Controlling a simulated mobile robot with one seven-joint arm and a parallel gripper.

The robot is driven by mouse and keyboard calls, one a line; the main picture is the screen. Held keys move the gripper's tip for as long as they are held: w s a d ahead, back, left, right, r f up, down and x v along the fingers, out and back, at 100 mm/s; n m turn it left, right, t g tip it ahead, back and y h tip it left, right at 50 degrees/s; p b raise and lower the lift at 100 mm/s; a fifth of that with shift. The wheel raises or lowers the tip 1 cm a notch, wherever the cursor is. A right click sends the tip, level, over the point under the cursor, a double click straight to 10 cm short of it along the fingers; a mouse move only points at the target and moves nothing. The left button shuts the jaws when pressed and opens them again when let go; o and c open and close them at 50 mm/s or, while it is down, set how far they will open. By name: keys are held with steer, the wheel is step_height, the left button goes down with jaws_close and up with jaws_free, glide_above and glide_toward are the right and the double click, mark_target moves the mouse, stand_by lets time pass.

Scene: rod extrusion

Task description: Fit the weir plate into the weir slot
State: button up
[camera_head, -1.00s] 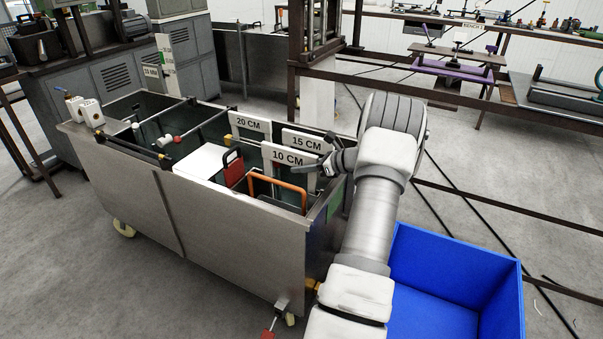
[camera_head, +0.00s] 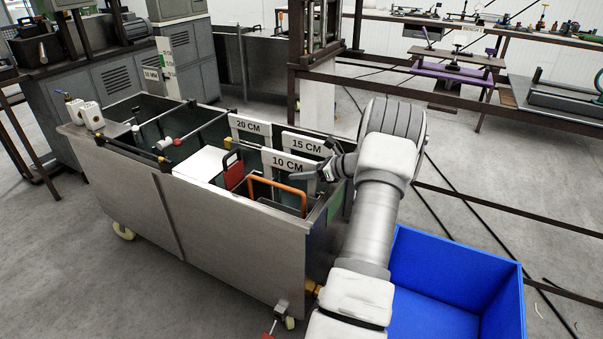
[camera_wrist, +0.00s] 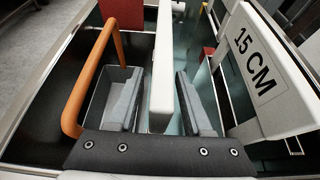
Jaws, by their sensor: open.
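Three white weir plates stand across the tank (camera_head: 215,235), labelled 20 CM (camera_head: 250,127), 15 CM (camera_head: 307,144) and 10 CM (camera_head: 287,163). My gripper (camera_head: 318,162) is at the right end of the 10 CM plate. In the wrist view, my gripper (camera_wrist: 158,76) is open. Its two dark fingers are on either side of a white plate edge (camera_wrist: 163,60), with a visible gap on each side. The 15 CM plate (camera_wrist: 258,65) is to the right, outside the fingers. The weir slot and the plate's lower edge are hidden, so I cannot tell how it is seated.
An orange handle (camera_wrist: 78,85) is close left of my fingers; it also shows in the head view (camera_head: 278,186). A red-and-black handled item (camera_head: 233,172) and a white panel (camera_head: 201,166) are farther left. A blue bin (camera_head: 510,305) stands right of the tank.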

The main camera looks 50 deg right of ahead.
steer(key=p+v, duration=0.2)
steer(key=v, duration=1)
steer(key=shift+f+p, duration=0.1)
steer(key=shift+p, duration=0.3)
